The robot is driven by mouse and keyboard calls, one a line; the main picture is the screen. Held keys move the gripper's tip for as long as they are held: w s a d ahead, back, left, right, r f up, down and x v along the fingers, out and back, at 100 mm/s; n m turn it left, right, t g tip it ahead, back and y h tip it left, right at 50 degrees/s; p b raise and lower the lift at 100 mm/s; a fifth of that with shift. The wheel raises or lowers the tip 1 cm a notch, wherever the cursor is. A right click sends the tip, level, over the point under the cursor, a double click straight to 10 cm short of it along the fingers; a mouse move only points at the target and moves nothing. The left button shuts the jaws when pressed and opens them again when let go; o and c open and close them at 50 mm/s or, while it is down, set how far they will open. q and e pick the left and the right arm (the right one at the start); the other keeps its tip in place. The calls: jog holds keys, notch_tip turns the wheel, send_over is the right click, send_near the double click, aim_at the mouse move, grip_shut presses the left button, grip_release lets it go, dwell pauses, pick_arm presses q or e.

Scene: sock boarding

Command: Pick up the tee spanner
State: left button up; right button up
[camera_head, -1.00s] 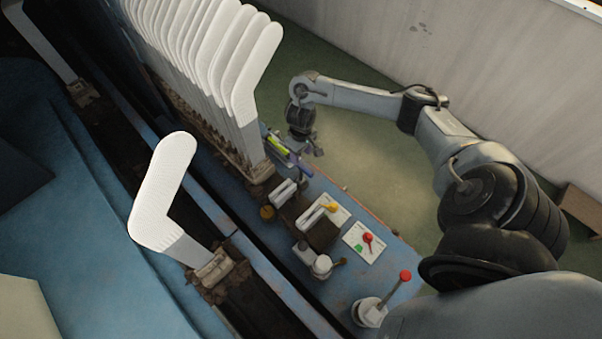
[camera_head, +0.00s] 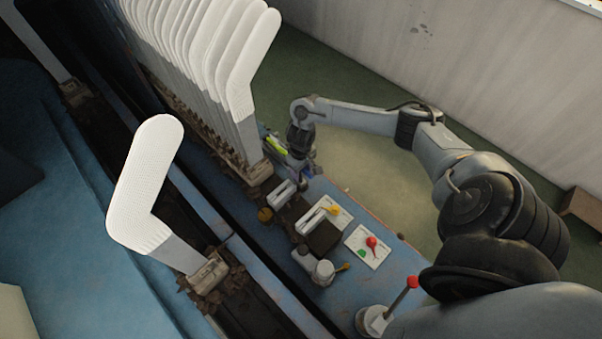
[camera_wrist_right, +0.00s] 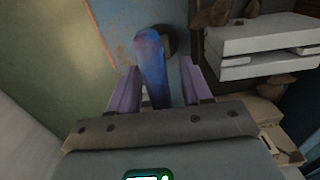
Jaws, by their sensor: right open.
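A blue bar (camera_wrist_right: 151,62), which seems to be the tee spanner, shows in the right wrist view. It stands between the two purple fingers of my right gripper (camera_wrist_right: 153,88), with a visible gap on each side. A dark round part lies behind its far end. In the head view my right gripper (camera_head: 301,170) is low at the far end of the blue bench, beside a yellow-green item (camera_head: 276,145). The spanner is mostly hidden there by the gripper. My left gripper is not in view.
White leg-shaped boards (camera_head: 250,75) stand in a row close left of my right gripper. Green floor is free to the right.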

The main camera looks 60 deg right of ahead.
grip_shut()
jog(key=shift+r, duration=0.15)
